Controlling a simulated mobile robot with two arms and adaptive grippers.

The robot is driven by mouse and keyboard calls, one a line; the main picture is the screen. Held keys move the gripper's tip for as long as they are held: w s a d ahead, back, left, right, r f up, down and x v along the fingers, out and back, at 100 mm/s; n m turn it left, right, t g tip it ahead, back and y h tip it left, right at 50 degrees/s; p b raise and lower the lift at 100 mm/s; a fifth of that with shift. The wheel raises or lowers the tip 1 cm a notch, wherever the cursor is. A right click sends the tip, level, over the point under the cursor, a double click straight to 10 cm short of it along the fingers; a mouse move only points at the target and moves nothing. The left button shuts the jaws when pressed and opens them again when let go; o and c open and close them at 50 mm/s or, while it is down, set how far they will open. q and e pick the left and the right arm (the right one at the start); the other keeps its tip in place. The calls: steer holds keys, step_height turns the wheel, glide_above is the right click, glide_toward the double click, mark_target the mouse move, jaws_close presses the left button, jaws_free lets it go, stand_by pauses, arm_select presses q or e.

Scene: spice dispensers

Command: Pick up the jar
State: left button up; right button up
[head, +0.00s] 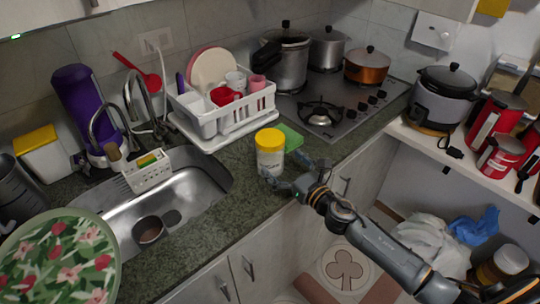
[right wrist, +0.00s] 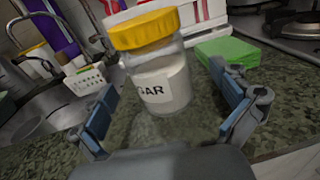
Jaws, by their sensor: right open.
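A clear jar (head: 270,155) with a yellow lid and white contents stands upright on the dark green counter, right of the sink. In the right wrist view the jar (right wrist: 158,75) shows part of a label reading "AR". My right gripper (head: 290,178) is at the counter's front edge, just in front of the jar. In the right wrist view my right gripper (right wrist: 168,100) is open, with one finger on each side of the jar's near space. The jar stands between and slightly beyond the fingers; I cannot tell if either touches it. My left gripper is not in view.
A green sponge or cloth (head: 290,138) lies right behind the jar. A white dish rack (head: 225,130) stands behind it, and the sink (head: 195,185) is to the left. The gas stove (head: 340,110) with pots is at the back right. Counter (head: 235,210) in front-left is clear.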

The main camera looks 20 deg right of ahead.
steer(key=shift+a+p+x, duration=0.2)
steer(key=shift+p+x, duration=0.35)
steer(key=shift+x, duration=2.2)
steer(key=shift+s+f, duration=0.1)
steer(key=shift+s, duration=0.05)
steer(key=shift+c, duration=0.4)
steer(key=c, duration=1.8)
